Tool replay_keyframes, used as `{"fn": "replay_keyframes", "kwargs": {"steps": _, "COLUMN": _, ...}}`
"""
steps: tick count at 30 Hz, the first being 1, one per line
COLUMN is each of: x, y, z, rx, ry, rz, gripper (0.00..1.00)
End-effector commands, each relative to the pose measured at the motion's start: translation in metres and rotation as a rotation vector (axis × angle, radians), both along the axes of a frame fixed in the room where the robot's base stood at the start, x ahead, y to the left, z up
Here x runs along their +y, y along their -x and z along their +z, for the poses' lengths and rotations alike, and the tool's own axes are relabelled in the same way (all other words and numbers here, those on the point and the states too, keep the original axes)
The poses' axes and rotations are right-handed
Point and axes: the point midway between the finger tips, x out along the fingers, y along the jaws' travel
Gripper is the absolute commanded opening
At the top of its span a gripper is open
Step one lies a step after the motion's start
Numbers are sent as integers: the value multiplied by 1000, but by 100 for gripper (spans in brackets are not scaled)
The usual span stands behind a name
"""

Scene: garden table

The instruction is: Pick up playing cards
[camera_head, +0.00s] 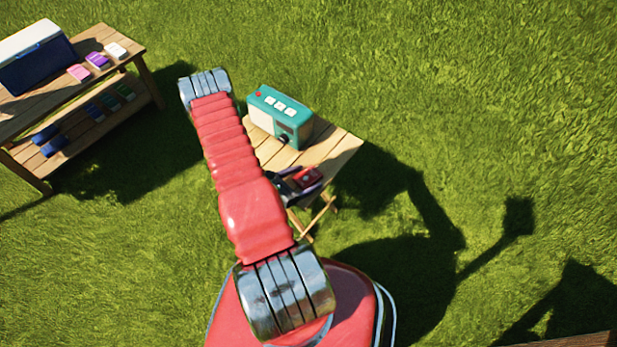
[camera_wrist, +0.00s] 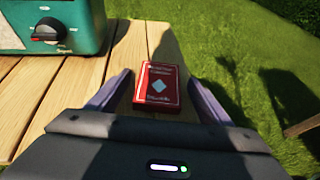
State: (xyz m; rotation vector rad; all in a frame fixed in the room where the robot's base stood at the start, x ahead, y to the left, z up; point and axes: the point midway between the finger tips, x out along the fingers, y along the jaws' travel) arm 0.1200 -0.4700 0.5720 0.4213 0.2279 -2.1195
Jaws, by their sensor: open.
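In the head view the red pack (camera_head: 307,177) shows near the table's front edge. My gripper (camera_wrist: 158,88) is open, with one finger on each side of the pack and a gap on both sides. In the head view my gripper (camera_head: 298,182) is partly hidden by my arm. I cannot tell how far the fingertips are above the tabletop.
A teal and cream radio (camera_head: 280,116) stands on the same table behind the pack, to its left in the wrist view. A larger wooden shelf table (camera_head: 100,42) at upper left holds a blue cooler (camera_head: 38,62) and several small boxes. Grass lies all around.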

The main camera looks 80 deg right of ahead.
Motion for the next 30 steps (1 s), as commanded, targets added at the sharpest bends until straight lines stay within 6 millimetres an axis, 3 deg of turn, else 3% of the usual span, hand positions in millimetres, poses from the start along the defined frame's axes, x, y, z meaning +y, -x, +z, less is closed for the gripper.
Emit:
{"fn": "replay_keyframes", "kwargs": {"steps": 11, "x": 0, "y": 0, "z": 0, "rx": 0, "ry": 0, "rz": 0, "gripper": 73}}
{"fn": "replay_keyframes", "kwargs": {"steps": 30, "x": 0, "y": 0, "z": 0, "rx": 0, "ry": 0, "rz": 0, "gripper": 29}}
